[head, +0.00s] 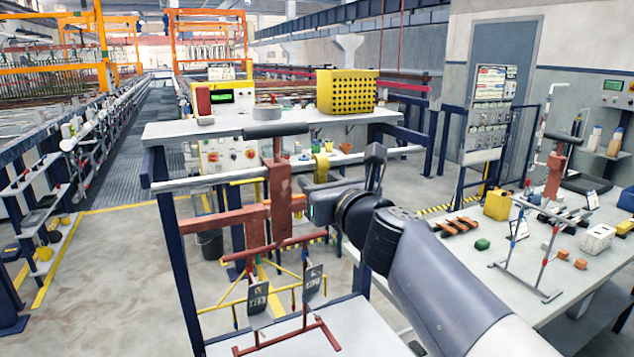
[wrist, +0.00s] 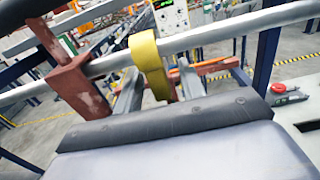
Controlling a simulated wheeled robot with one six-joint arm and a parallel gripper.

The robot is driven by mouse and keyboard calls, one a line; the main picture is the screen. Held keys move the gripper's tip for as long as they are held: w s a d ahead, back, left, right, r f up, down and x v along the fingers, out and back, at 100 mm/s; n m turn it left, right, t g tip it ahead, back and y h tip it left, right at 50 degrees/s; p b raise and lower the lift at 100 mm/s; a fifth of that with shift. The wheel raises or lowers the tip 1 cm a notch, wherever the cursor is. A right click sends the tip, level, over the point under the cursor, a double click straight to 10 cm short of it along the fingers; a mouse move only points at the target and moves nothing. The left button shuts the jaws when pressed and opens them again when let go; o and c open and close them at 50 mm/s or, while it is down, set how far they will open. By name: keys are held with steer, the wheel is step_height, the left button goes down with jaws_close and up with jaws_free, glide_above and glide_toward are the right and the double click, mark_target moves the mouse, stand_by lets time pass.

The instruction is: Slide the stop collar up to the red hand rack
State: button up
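The yellow stop collar (head: 321,168) sits around the grey horizontal bar. In the wrist view the collar (wrist: 150,66) hangs on the bar, with its lower part between my two grey fingers. My gripper (wrist: 158,85) is open, one finger each side; a gap shows at the right finger, and contact at the left cannot be told. The red hand rack (head: 277,190) hangs on the same bar, left of the collar. Its red hook block (wrist: 77,88) is apart from the collar, with bare bar between them.
A shelf (head: 170,131) with a yellow perforated box (head: 347,92) stands above the bar. Two tagged pieces hang low on the rack, above a pale table. A bench (head: 480,262) with blocks and a second rack is at right. A red button (wrist: 278,88) shows at right.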

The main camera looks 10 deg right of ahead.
steer(key=p+v, duration=0.1)
steer(key=v, duration=0.9)
steer(key=shift+s, duration=0.3)
steer(key=shift+c, duration=0.4)
